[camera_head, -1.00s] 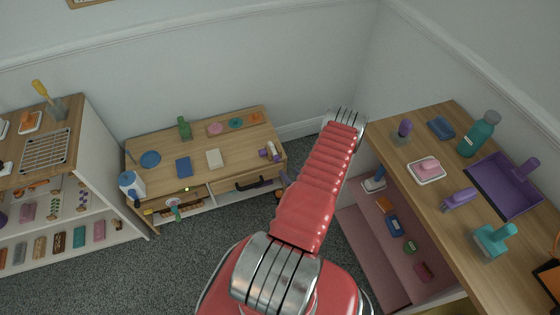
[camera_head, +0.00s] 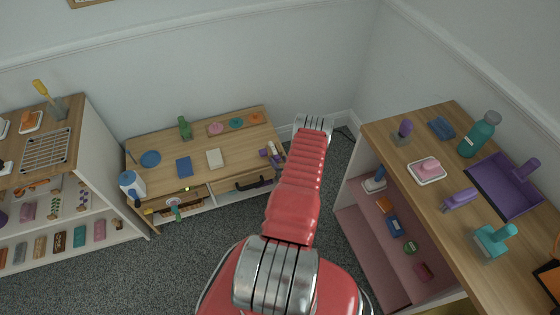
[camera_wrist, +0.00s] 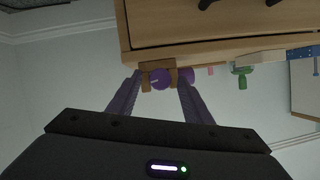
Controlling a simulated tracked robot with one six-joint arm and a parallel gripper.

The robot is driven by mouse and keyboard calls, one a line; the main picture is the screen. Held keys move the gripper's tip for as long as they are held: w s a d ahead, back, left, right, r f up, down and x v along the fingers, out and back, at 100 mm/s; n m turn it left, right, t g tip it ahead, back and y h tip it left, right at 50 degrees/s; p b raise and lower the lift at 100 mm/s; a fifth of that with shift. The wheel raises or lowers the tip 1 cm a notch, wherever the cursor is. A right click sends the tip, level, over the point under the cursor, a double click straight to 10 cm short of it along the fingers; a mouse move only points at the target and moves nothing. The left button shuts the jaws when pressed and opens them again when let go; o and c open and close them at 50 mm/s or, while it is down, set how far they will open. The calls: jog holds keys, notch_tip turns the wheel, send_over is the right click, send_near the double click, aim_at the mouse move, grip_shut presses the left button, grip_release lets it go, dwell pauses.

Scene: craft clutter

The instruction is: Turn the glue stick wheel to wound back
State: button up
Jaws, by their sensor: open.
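The glue stick (camera_head: 274,149) lies at the right end of the low wooden table, white with purple parts, and my arm is close beside it. In the wrist view, which looks inverted, a round purple end (camera_wrist: 161,78), apparently its wheel, shows between brown wooden blocks of a holder. More purple shows just to its right. My gripper (camera_wrist: 158,92) is open, with its purple-grey fingers pointing at the wheel, one on either side of it in the picture. I cannot tell whether they touch it. The gripper itself is hidden beyond my arm in the head view.
A cluttered desk (camera_head: 393,133) stands at right, a shelf unit (camera_head: 101,154) at left.

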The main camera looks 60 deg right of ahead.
jog(key=shift+c, duration=0.3)
jog(key=c, duration=0.9)
jog(key=shift+d, duration=0.35)
jog(key=shift+c, duration=0.5)
jog(key=shift+a, duration=0.25)
